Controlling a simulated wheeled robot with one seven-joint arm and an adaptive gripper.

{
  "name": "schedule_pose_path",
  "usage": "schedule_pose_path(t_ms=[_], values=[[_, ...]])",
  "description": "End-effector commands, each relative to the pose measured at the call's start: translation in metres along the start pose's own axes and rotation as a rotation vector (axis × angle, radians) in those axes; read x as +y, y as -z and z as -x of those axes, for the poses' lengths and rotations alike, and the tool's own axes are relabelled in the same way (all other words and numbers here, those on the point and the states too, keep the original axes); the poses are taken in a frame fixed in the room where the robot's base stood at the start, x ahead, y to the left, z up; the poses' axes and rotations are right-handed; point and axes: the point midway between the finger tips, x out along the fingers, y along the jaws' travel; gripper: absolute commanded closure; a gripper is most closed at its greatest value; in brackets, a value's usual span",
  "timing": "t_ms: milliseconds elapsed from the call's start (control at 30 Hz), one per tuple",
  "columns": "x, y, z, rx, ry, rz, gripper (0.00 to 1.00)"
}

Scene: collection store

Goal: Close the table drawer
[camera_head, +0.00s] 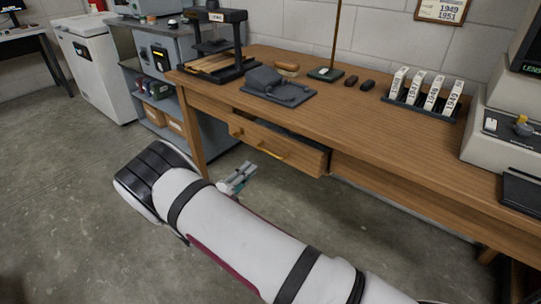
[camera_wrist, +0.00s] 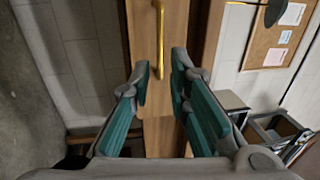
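The wooden table (camera_head: 385,130) has a drawer (camera_head: 295,155) pulled partly out, with its dark inside showing at the top. A brass bar handle (camera_head: 271,153) is on the drawer front. My gripper (camera_head: 240,177) is low in front of the drawer, apart from it and a little left of the handle. In the wrist view, my gripper (camera_wrist: 159,80) has its teal-padded fingers spread with nothing between them. The drawer front (camera_wrist: 172,60) and the handle (camera_wrist: 160,35) show beyond the fingers.
On the tabletop are a black stand (camera_head: 217,45), a grey device (camera_head: 275,84) and a rack of numbered cards (camera_head: 425,98). Shelving (camera_head: 160,75) and a white cabinet (camera_head: 95,70) stand left. The floor (camera_head: 60,200) in front is clear.

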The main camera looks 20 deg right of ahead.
Motion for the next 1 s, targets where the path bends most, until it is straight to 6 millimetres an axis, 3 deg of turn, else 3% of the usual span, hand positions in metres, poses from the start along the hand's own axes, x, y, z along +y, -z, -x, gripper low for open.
schedule_pose_path(t_ms=[300,500,700,967,1000], values=[[0.001,0.001,-0.064,0.004,-0.002,-0.003,0.83],[0.001,0.001,-0.092,0.004,-0.003,-0.003,0.83],[0.001,0.001,-0.103,0.002,-0.004,-0.002,0.83],[0.0,0.001,-0.104,0.001,-0.004,-0.002,0.83],[0.0,0.001,-0.104,0.001,-0.004,-0.002,0.88]])
